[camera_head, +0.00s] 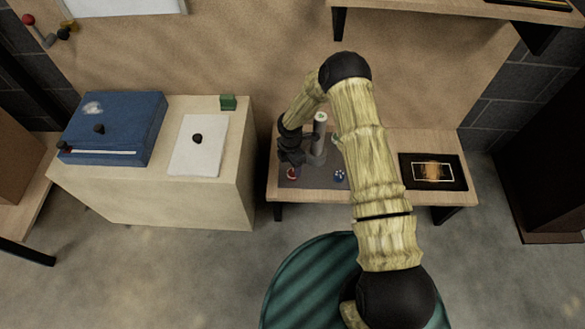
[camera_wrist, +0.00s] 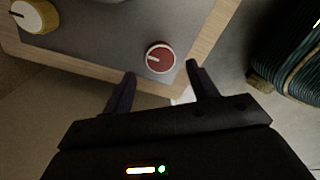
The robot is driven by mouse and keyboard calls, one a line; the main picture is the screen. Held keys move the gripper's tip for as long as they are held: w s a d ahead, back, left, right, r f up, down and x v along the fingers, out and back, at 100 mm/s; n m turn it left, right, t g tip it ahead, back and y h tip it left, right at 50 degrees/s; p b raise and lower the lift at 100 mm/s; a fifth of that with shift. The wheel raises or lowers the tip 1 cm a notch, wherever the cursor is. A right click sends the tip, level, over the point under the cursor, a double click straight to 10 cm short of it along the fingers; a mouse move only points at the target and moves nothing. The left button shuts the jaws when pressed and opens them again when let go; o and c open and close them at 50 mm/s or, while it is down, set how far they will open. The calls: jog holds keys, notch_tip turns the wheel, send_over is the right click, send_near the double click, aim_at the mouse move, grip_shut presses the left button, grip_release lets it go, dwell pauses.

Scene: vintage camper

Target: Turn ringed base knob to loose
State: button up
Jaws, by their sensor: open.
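A round red knob (camera_wrist: 160,58) with a pale rim ring and a white pointer mark sits near the edge of a grey panel (camera_wrist: 105,38). It also shows in the head view as a small red knob (camera_head: 292,174). The white pointer points toward the left in the wrist view. My gripper (camera_wrist: 160,72) is open, with its two dark fingertips just short of the knob, one to each side. Nothing is between the fingers. In the head view my gripper (camera_head: 291,158) is above the panel's left part, close to the red knob.
A yellow-sided knob with a white face (camera_wrist: 35,16) sits further along the panel. In the head view a blue knob (camera_head: 339,175) and an upright grey post (camera_head: 319,128) stand right of my gripper. A dark framed board (camera_head: 433,172) lies at the bench's right.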

notch_tip(320, 180, up, 13)
jog(key=p, duration=0.2)
jog(key=shift+w+f+p, duration=0.2)
jog(key=shift+w+p, duration=0.05)
jog(key=shift+p, duration=0.1)
jog(key=shift+a, duration=0.1)
notch_tip(320, 180, up, 8)
jog(key=f+m, duration=0.1)
jog(key=m, duration=0.4)
send_over(292, 171)
jog(key=s+d, duration=0.2)
jog(key=d, duration=0.2)
jog(key=s+d+r+m+t, duration=0.1)
jog(key=s+d+r+m, duration=0.15)
jog(key=r, duration=0.25)
jog(key=s+d+r+m, duration=0.2)
jog(key=d+r+m, duration=0.1)
jog(key=r+m, duration=0.15)
jog(key=s+d+r+m+t, duration=0.2)
jog(key=s+d+r+m, duration=0.4)
jog(key=s+r+m, duration=0.55)
notch_tip(292, 171, up, 26)
jog(key=s+m+p, duration=0.1)
jog(key=p, duration=2.7)
jog(key=shift+s, duration=0.25)
